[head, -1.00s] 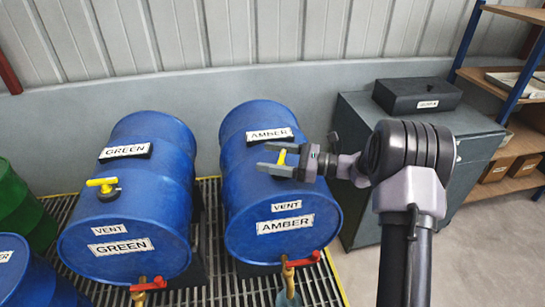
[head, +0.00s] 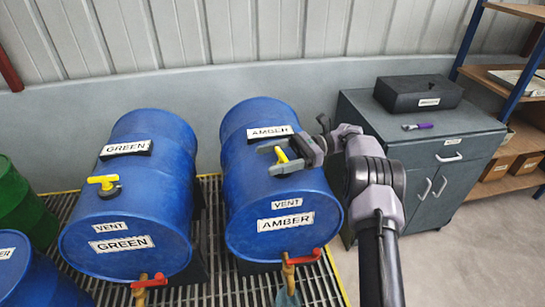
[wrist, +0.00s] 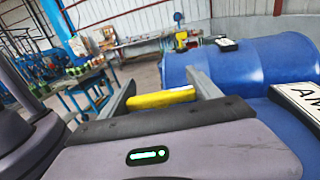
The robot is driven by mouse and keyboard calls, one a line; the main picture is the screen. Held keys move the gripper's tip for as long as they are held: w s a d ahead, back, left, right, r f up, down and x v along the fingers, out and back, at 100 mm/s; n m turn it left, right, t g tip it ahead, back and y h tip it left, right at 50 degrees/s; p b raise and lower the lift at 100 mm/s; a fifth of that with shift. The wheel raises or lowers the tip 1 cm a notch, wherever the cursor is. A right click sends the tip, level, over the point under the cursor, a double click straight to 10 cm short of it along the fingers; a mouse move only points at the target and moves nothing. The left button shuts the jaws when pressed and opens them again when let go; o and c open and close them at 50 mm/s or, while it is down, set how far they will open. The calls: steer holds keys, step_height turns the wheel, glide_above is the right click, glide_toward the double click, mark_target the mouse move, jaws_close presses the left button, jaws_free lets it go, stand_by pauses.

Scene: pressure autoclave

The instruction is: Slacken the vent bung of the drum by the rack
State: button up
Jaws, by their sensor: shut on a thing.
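The blue AMBER drum (head: 245,190) lies on its side, the nearer of the two labelled drums to the shelf rack (head: 505,75). Its vent bung has a yellow handle (head: 281,155) on the upper side, above the VENT label (head: 287,197). My gripper (head: 270,160) reaches in from the right and is shut on this handle. In the wrist view the yellow handle (wrist: 160,97) lies crosswise between the two grey fingers. The bung's base is hidden by the gripper.
The blue GREEN drum (head: 125,215) lies to the left, with its own yellow vent handle (head: 103,182). Red-handled taps (head: 302,257) stick out in front. A grey cabinet (head: 425,165) on the right carries a black box (head: 418,92) and a purple-handled tool (head: 418,126).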

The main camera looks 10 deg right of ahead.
stand_by(0.4)
steer(key=o, duration=1.4)
steer(key=shift+a, duration=0.15)
steer(key=shift+c, duration=0.2)
